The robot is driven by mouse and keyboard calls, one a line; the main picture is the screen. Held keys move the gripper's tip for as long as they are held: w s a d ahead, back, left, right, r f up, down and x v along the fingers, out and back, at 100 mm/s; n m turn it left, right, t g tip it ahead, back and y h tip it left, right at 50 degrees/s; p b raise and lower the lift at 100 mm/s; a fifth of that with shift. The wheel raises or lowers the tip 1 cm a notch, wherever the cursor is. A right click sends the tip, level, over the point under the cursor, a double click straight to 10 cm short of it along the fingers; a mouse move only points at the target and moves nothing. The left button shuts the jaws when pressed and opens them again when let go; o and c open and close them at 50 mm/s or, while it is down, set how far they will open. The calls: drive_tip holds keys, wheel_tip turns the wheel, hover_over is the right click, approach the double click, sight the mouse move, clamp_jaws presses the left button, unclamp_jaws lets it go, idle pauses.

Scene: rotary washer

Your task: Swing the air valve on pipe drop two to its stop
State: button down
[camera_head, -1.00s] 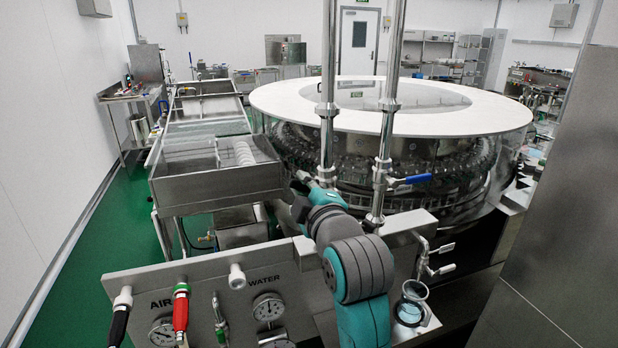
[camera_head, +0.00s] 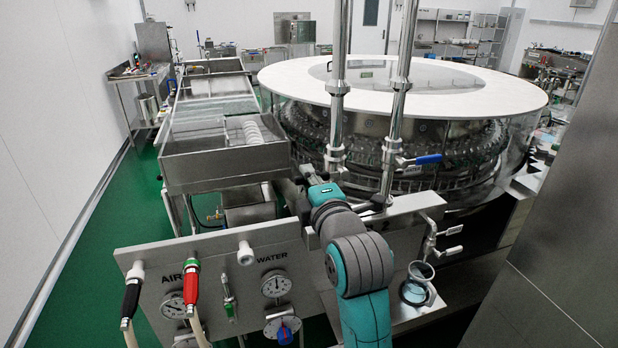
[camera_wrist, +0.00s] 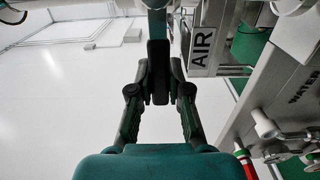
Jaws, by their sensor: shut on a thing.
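In the wrist view my gripper (camera_wrist: 158,68) is shut on the dark air valve handle (camera_wrist: 158,90), a narrow upright bar between the two fingers. Its upper end meets a metal pipe fitting at the top of the picture. A white AIR label (camera_wrist: 203,50) hangs just right of it. In the head view the left steel pipe drop (camera_head: 338,88) stands behind my arm's end. My arm hides the handle there, and the grip cannot be made out.
The right pipe drop (camera_head: 400,90) carries a blue valve handle (camera_head: 428,160) and a WATER label. Below left is a panel (camera_head: 240,255) with gauges and hoses. A round washer (camera_head: 500,95) stands behind the pipes. A cup holder (camera_head: 415,290) sits right of my arm.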

drive_tip(key=shift+f, duration=0.1)
drive_tip(key=c, duration=1.1)
unclamp_jaws()
drive_tip(key=v, duration=1.2)
